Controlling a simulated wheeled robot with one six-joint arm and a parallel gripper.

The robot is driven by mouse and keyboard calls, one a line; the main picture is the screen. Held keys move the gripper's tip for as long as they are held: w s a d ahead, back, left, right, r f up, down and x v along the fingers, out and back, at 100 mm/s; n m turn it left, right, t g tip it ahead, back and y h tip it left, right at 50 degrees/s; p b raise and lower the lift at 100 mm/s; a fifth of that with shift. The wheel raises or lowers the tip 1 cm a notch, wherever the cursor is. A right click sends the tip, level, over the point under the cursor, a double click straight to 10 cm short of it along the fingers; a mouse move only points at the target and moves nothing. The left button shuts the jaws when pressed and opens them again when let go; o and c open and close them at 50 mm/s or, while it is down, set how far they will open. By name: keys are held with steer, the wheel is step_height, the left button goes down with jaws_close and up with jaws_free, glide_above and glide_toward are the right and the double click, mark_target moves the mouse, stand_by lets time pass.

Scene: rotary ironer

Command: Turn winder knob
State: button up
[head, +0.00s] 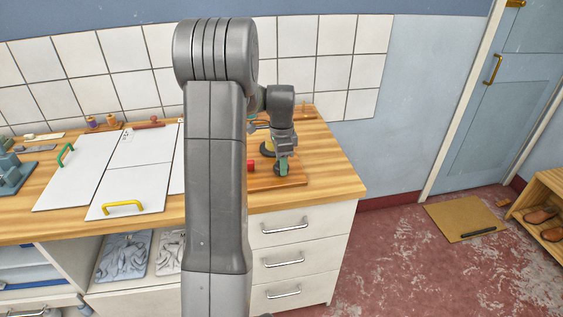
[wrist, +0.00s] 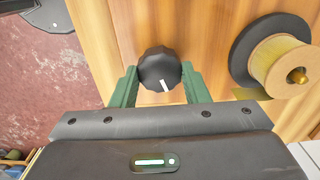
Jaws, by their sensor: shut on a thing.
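The winder knob (wrist: 160,68) is black and faceted with a white pointer line, and shows in the middle of the wrist view. The pointer line points toward the gripper body, slightly right. My gripper (wrist: 160,84) has its green fingers on either side of the knob, shut on it. In the head view my gripper (head: 282,166) is low over a wooden board (head: 282,182) at the right end of the counter. The knob is hidden there behind the fingers. A spool of yellowish tape (wrist: 280,65) on a black disc stands right of the knob in the wrist view.
The wooden counter (head: 340,184) ends at the right above white drawers (head: 282,262). A small red block (head: 250,166) is left of my gripper. Floor at the right is mostly free.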

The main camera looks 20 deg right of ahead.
steer(key=n, duration=0.9)
steer(key=shift+w+n, duration=0.1)
steer(key=shift+n, duration=0.3)
steer(key=n, duration=0.4)
steer(key=shift+n, duration=2.2)
steer(key=o, duration=1)
steer(key=shift+c, duration=0.2)
